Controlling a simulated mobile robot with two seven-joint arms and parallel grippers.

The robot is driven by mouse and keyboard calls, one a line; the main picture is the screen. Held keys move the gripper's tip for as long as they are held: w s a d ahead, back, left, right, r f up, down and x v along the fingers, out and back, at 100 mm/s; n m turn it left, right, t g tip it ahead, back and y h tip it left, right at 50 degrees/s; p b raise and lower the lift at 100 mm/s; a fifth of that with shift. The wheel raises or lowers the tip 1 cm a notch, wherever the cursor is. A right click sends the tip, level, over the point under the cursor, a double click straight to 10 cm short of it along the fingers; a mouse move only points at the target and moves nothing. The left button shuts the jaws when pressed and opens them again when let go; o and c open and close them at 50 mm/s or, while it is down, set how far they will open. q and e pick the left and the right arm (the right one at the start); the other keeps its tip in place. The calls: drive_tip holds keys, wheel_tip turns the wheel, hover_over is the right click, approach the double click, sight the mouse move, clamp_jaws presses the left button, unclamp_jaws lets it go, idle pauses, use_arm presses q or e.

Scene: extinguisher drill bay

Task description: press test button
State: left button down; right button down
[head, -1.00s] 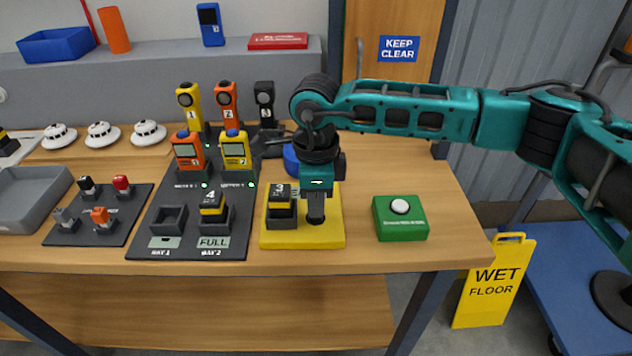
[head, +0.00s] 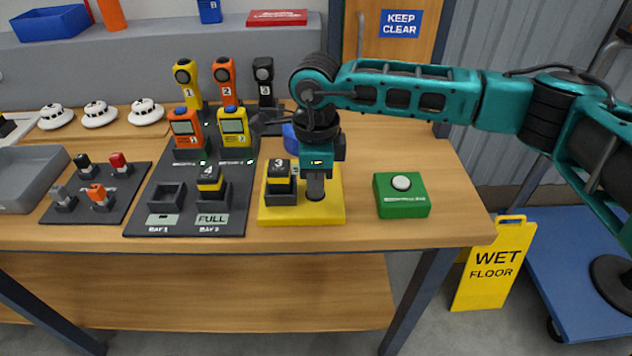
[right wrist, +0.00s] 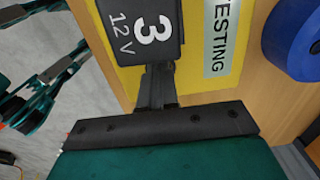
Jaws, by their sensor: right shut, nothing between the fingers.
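A yellow tester plate (head: 332,213) lies near the table's front edge. A dark block marked 3 (head: 279,172) with a yellow band stands in a socket on its left half. My right gripper (head: 316,198) is shut and empty, pointing down at the plate's right half, beside the block. Its fingertips hide what lies under them, so I cannot see a button there or tell whether they touch. In the right wrist view the closed fingers (right wrist: 157,85) reach near the block (right wrist: 140,28), marked "3 12 V". A label (right wrist: 219,35) on the plate reads TESTING. My left gripper is not in view.
A green box with a white button (head: 402,199) stands right of the plate. A dark bay board (head: 140,225) lies to the left, with handheld units standing behind. A blue round thing (right wrist: 295,40) is near the plate.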

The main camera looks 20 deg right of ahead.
drive_tip(key=shift+s+f, duration=0.2)
drive_tip(key=shift+f, duration=0.35)
drive_tip(key=r+p, duration=0.2)
drive_tip(key=r, duration=0.3)
drive_tip(key=shift+w+r+p, duration=0.1)
drive_tip(key=shift+w+p, duration=0.2)
drive_tip(key=shift+p, duration=0.1)
wheel_tip(320, 180, up, 10)
drive_tip(key=b, duration=0.1)
drive_tip(key=shift+s, duration=0.1)
